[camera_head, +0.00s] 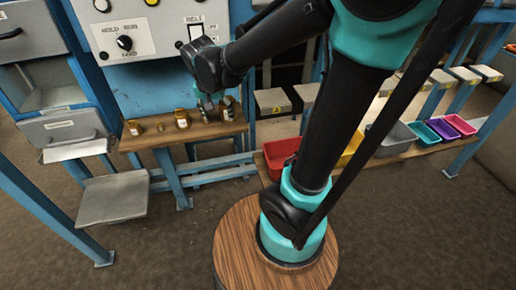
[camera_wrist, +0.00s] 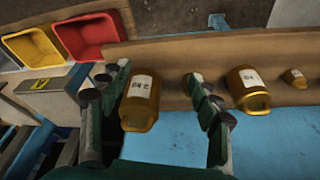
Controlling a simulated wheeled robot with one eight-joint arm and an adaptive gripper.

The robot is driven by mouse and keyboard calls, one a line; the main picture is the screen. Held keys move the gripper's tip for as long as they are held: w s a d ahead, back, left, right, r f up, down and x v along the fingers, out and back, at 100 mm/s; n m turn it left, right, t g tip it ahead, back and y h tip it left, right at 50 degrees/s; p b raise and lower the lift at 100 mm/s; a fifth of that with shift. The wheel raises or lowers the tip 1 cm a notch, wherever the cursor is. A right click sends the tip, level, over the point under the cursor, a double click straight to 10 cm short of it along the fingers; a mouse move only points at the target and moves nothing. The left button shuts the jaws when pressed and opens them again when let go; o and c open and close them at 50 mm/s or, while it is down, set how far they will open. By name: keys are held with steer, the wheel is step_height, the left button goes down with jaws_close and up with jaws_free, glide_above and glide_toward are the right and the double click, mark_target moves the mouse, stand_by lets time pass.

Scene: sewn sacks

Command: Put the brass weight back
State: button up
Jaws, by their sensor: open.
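Several brass weights stand in a row on a narrow wooden shelf (camera_head: 214,131) below the control panel. My gripper (camera_head: 209,106) is open at the shelf's right end, beside the rightmost weight (camera_head: 229,108). In the wrist view my gripper (camera_wrist: 160,82) has this large labelled weight (camera_wrist: 139,108) between its spread fingers, nearer the left one, with gaps visible. A second labelled weight (camera_wrist: 247,92) stands outside the right finger, and a small one (camera_wrist: 294,78) is further right. In the head view the others are a large one (camera_head: 182,118), a small one (camera_head: 160,127) and another (camera_head: 134,127).
Red (camera_head: 280,152), yellow (camera_head: 350,150), grey (camera_head: 392,138), teal (camera_head: 424,132) and purple bins stand on a lower board at right. Grey drawers (camera_head: 62,127) hang at left.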

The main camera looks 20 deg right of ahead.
steer(key=s+d+f+n+t+y, duration=0.1)
steer(key=s+d+f+n, duration=0.3)
steer(key=s+d+f, duration=0.5)
steer(key=s+d, duration=0.2)
steer(key=shift+s+d, duration=0.15)
steer(key=shift+s, duration=0.2)
stand_by(0.4)
